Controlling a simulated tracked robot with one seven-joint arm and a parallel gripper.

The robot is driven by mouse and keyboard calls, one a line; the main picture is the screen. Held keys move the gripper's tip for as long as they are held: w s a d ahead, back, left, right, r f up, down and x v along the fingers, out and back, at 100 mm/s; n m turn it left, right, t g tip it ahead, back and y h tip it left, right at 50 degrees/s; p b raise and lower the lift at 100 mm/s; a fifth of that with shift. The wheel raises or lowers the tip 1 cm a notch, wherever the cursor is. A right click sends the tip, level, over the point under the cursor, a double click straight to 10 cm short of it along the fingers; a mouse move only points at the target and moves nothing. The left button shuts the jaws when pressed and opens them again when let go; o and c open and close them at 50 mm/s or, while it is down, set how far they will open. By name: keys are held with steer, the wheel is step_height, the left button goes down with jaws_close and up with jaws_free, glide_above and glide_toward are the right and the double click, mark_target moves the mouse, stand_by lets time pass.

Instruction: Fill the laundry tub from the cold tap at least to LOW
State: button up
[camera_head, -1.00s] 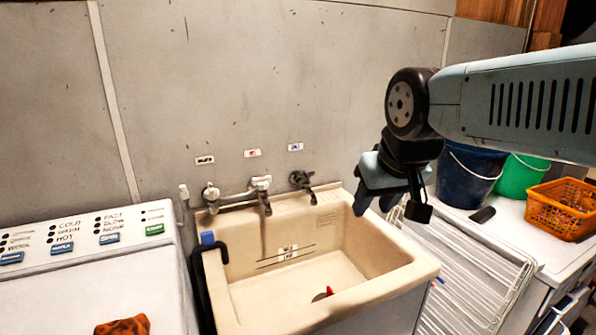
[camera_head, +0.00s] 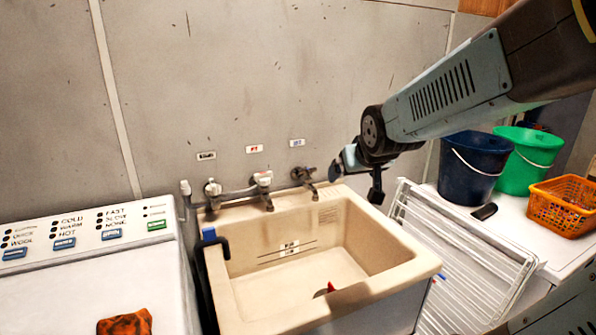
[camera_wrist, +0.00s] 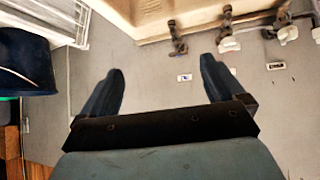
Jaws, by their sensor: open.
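The beige laundry tub (camera_head: 418,272) stands against the wall in the head view, and its rim shows in the wrist view (camera_wrist: 140,26). A mark label (camera_head: 289,248) with a line is on its inner back wall. I see no water in it. No stream is visible. My gripper (camera_head: 338,168) is open and empty, just right of this tap, apart from it; its fingers (camera_wrist: 161,66) point towards the wall.
A white-topped tap (camera_head: 262,180) under a red label and another tap (camera_head: 211,190) stand to the left. A washing machine (camera_head: 75,280) is at left. A drying rack (camera_head: 455,245), blue bucket (camera_head: 468,175), green bucket (camera_head: 528,155) and orange basket (camera_head: 560,208) are at right.

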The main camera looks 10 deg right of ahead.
steer(key=w+d+f+n+t, duration=0.1)
steer(key=w+f+t, duration=0.4)
steer(key=w, duration=0.8)
steer(key=n+t+y, duration=0.1)
steer(key=t+y, duration=0.2)
steer(key=y, duration=0.1)
glide_toward(311, 172)
steer(key=w, duration=0.4)
steer(key=w+a, duration=0.1)
steer(key=w, duration=0.3)
steer(key=w+a, duration=0.1)
steer(key=w, duration=0.3)
steer(key=shift+w+a+f, duration=0.1)
steer(key=shift+a+f, duration=0.05)
steer(key=shift+f, duration=0.15)
steer(key=shift+c, duration=0.2)
steer(key=c, duration=0.9)
